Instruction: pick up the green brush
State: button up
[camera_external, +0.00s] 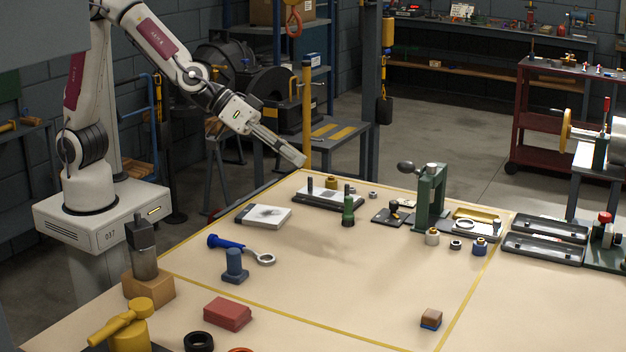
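A small dark green upright piece (348,207), wider at its lower part and thin at the top, stands on the bench near its back middle. It is the likeliest green brush, but its bristles cannot be made out. My gripper (299,160) is in the air at the bench's back left edge, pointing down and to the right. It is up and to the left of the green piece in the picture and apart from it. Its fingers look close together, but whether they are open or shut is too small to tell. Nothing shows held in it.
A black-and-white plate with posts (322,201) lies just behind the green piece. A white box (263,216) lies to its left. A green hand press (430,200) stands to its right. The bench's middle front is clear.

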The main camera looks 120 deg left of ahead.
jog(key=w+a+f+n+y, duration=0.2)
jog(key=w+a+f+y, duration=0.1)
jog(key=a+f, duration=0.25)
jog(key=n+g+y, duration=0.6)
jog(key=g+y, duration=0.1)
jog(key=y, duration=0.1)
send_near(345, 210)
jog(key=x, duration=0.3)
jog(key=shift+w+a, duration=0.2)
jog(key=shift+a, duration=0.05)
jog(key=shift+w+a+f+g+h, duration=0.1)
jog(key=shift+a+f+g+h, duration=0.05)
jog(key=shift+a, duration=0.25)
jog(key=shift+w+a+f+g+h, duration=0.1)
jog(key=shift+a+f+g+h, duration=0.05)
jog(key=shift+a, duration=0.2)
jog(key=shift+w+a+f, duration=0.15)
jog(key=shift+a, duration=0.25)
